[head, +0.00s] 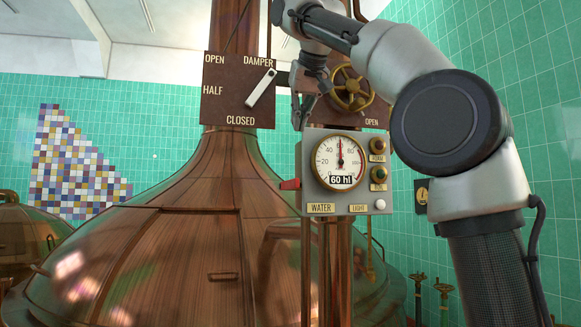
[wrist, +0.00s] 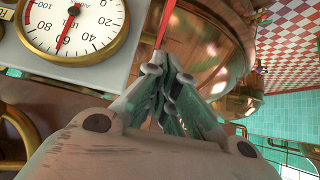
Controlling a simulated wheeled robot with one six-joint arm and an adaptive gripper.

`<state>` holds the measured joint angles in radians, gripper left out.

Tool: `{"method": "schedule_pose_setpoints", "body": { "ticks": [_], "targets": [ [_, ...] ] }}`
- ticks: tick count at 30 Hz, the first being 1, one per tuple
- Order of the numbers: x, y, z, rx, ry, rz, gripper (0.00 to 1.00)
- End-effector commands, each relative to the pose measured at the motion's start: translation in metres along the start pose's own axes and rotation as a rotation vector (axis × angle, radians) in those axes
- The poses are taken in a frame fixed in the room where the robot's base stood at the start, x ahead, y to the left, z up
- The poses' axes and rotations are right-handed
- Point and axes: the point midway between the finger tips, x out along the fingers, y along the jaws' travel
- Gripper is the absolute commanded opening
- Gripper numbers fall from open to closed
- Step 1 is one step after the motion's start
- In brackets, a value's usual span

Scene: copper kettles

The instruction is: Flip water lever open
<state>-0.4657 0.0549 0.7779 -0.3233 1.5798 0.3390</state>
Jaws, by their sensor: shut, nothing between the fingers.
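The red water lever (head: 290,184) sticks out to the left from the lower left side of the grey gauge box (head: 348,206), beside the WATER label (head: 320,208). In the wrist view the lever shows as a thin red strip (wrist: 164,22) beyond my fingertips. My gripper (head: 300,122) points down at the box's upper left corner, above the lever. In the wrist view its fingers (wrist: 168,62) are together with nothing between them. A gap shows between the fingertips and the lever in the head view.
The round gauge (head: 340,160) reads near 60. Lamps and a white LIGHT button (head: 380,204) sit on the box's right. A brass handwheel (head: 351,88) is just right of my gripper, and the damper handle (head: 262,88) is left. The copper kettle (head: 180,240) stands behind the lever.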

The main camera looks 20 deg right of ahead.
Motion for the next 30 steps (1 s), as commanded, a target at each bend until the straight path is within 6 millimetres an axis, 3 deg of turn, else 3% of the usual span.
{"method": "schedule_pose_setpoints", "body": {
  "ticks": [6, 10, 23, 30],
  "targets": [
    [0.002, 0.0, 0.0, 0.0, 0.0, 0.0, 0.0],
    [0.014, 0.001, 0.0, -0.001, -0.001, 0.001, 0.0],
    [0.103, 0.001, 0.001, 0.0, -0.003, 0.002, 0.0],
    [0.122, 0.001, 0.022, -0.001, 0.0, 0.0, 0.0]
  ]
}}
